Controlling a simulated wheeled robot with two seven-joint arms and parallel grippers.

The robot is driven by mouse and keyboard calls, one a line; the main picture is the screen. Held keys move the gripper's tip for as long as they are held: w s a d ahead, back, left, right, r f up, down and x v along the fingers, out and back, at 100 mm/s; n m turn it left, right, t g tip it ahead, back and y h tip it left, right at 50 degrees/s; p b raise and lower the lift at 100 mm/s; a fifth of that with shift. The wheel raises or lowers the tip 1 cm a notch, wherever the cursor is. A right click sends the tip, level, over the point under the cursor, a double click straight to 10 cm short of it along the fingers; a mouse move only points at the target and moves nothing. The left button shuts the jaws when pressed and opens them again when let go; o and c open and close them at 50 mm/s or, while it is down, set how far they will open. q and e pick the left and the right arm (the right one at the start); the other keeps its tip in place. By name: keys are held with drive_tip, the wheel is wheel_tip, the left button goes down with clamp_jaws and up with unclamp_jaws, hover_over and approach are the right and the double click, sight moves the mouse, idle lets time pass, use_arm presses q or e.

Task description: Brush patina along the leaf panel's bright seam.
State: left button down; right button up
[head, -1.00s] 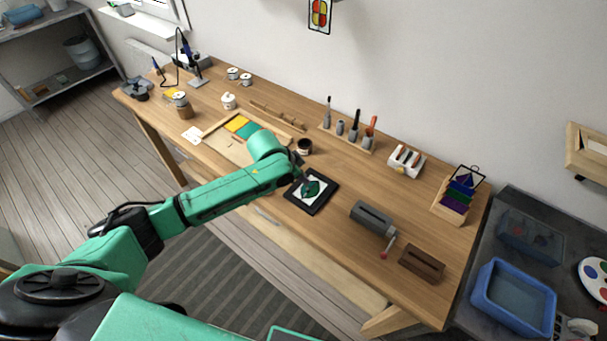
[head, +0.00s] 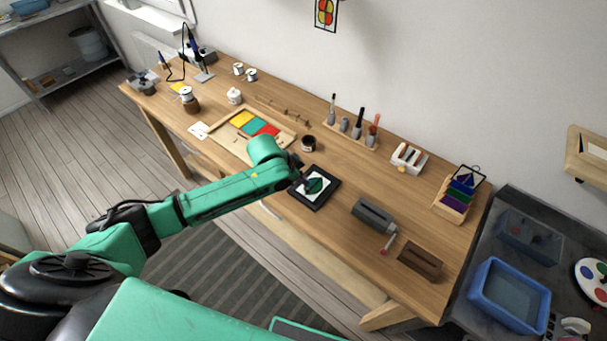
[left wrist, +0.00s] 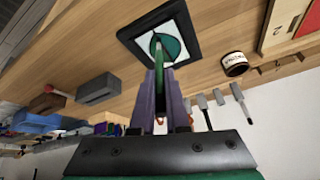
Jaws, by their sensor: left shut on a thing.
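The leaf panel (head: 316,186) is a dark green leaf shape on a white sheet in a black square frame (head: 327,197) on the bench. It also shows in the left wrist view (left wrist: 175,47). My left gripper (head: 301,183) is over the panel's left side. In the left wrist view my left gripper (left wrist: 160,88) is shut on a slim greenish tool, seemingly the brush (left wrist: 158,55), whose far end overlaps the leaf. I cannot tell whether it touches. The bright seam is too small to make out. A dark labelled patina jar (left wrist: 235,64) stands beside the frame. My right gripper is not in view.
A tool rack (head: 352,137) stands behind the panel. A grey box with a red-knobbed crank (head: 373,213) and a brown block (head: 420,261) are to the right. Bare wood surrounds the frame's right side.

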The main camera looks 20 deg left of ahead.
use_arm(q)
drive_tip(key=shift+s+a, duration=0.1)
drive_tip(key=shift+s, duration=0.05)
drive_tip(key=shift+r+p, duration=0.3)
drive_tip(key=shift+r, duration=2.7)
